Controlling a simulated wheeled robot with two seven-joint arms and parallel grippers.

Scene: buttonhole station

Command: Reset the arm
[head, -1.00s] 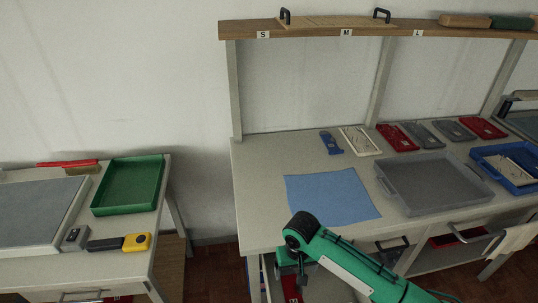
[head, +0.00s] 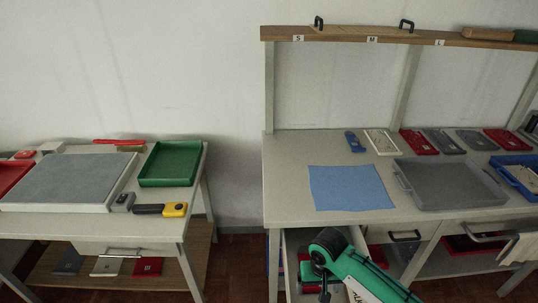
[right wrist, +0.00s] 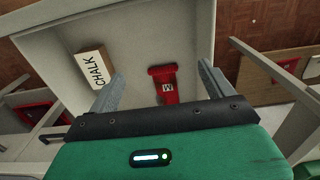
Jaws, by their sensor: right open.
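My right gripper (head: 324,292) hangs over the open drawer (head: 292,243) at the left end of the large bench. In the right wrist view the two fingers of this gripper (right wrist: 160,88) are spread apart with nothing between them. My green right arm (head: 365,275) reaches in from the lower right. My left gripper is in neither view.
The large bench carries a blue cloth (head: 350,188), a grey tray (head: 398,184) and several red and grey pieces. A shelf (head: 400,38) spans above. A side table holds a green tray (head: 170,142) and a grey board (head: 70,180). A floor gap separates the tables.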

